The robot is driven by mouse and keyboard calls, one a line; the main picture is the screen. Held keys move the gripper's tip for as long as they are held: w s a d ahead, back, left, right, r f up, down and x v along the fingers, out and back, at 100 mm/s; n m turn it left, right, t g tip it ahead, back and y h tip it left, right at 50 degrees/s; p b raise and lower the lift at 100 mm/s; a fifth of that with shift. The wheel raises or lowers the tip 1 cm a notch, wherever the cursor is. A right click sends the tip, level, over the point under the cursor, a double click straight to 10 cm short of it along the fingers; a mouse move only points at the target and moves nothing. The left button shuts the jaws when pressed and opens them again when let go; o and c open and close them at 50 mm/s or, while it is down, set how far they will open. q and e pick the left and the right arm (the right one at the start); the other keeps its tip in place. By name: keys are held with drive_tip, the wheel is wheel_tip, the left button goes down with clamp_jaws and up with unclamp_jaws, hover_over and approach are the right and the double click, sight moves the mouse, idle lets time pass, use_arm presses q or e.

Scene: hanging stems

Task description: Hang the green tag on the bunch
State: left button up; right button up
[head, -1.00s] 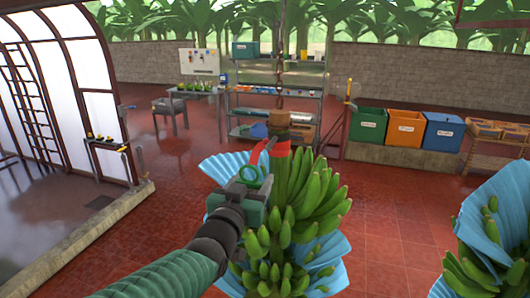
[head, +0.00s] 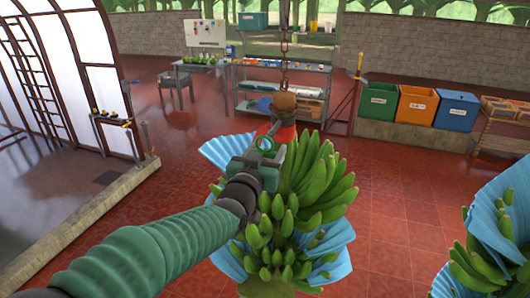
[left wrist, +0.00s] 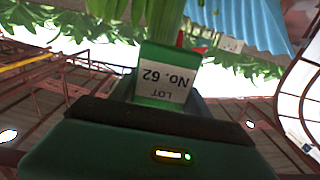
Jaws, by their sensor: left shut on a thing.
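The green tag (left wrist: 152,92), with a white label reading LOT No. 62, shows upside down in the left wrist view. My left gripper (head: 262,158) is shut on it, in front of the upper left of the bunch (head: 322,185). My right gripper is out of view.
A second bunch with a blue cover (head: 497,225) hangs at the right edge. Green, orange (head: 416,106) and blue bins stand at the back right. A shelf rack (head: 250,92) and a table stand behind. The red tiled floor is open between.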

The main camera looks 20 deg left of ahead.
use_arm(q)
drive_tip(key=shift+d+r+p, duration=0.1)
drive_tip(key=shift+r+p, duration=0.2)
drive_tip(key=shift+r, duration=0.1)
drive_tip(key=shift+w, duration=0.3)
drive_tip(key=shift+w+f, duration=0.4)
drive_tip(key=shift+w, duration=0.2)
drive_tip(key=shift+s+r, duration=0.2)
drive_tip(key=shift+s, duration=0.05)
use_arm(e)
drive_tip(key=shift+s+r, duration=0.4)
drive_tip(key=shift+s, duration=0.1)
use_arm(q)
drive_tip(key=shift+w+d, duration=0.15)
drive_tip(key=shift+w, duration=0.5)
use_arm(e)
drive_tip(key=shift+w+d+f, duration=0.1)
use_arm(q)
drive_tip(key=shift+r, duration=0.1)
